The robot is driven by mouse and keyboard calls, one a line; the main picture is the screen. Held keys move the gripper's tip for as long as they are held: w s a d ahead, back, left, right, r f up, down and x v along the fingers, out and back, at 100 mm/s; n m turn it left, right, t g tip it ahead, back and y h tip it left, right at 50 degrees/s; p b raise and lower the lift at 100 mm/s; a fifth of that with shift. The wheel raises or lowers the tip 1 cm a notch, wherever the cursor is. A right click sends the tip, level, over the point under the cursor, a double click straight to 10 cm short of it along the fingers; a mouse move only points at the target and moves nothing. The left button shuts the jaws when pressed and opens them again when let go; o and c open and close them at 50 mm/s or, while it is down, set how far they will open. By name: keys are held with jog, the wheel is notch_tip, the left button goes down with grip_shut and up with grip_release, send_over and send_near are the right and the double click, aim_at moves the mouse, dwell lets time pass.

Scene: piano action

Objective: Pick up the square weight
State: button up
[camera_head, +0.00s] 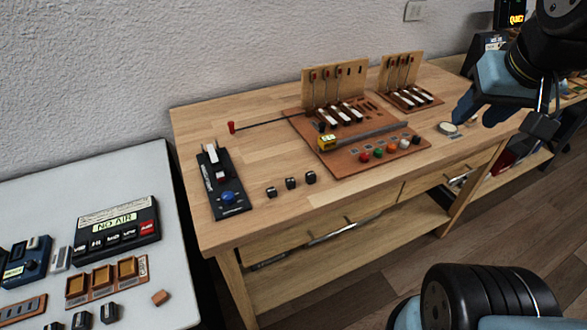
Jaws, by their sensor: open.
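Three small dark blocks stand in a row near the front left of the wooden table: a left block (271,192), a middle block (291,183) and a right block (311,177). They look square, with pale marks on top. I cannot tell which thing is the square weight; more small dark blocks (109,313) stand on the white table. My gripper (500,118) is open at the upper right, near the table's right end and far from the three blocks. It looks empty, but its fingertips are hard to make out.
A black panel with a blue knob (228,198) lies left of the blocks. A brown board (345,161) with hammers, coloured knobs and a yellow box lies to their right. The wooden tabletop (262,150) is clear behind the blocks.

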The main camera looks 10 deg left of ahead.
jog(key=shift+o, duration=1)
jog(key=shift+w+a, duration=0.15)
jog(key=shift+w, duration=0.05)
jog(key=n+g, duration=0.5)
jog(key=g, duration=0.1)
send_over(291, 181)
notch_tip(291, 181, down, 15)
notch_tip(291, 181, down, 13)
jog(key=shift+a+r, duration=0.1)
jog(key=shift+c, duration=0.4)
grip_shut()
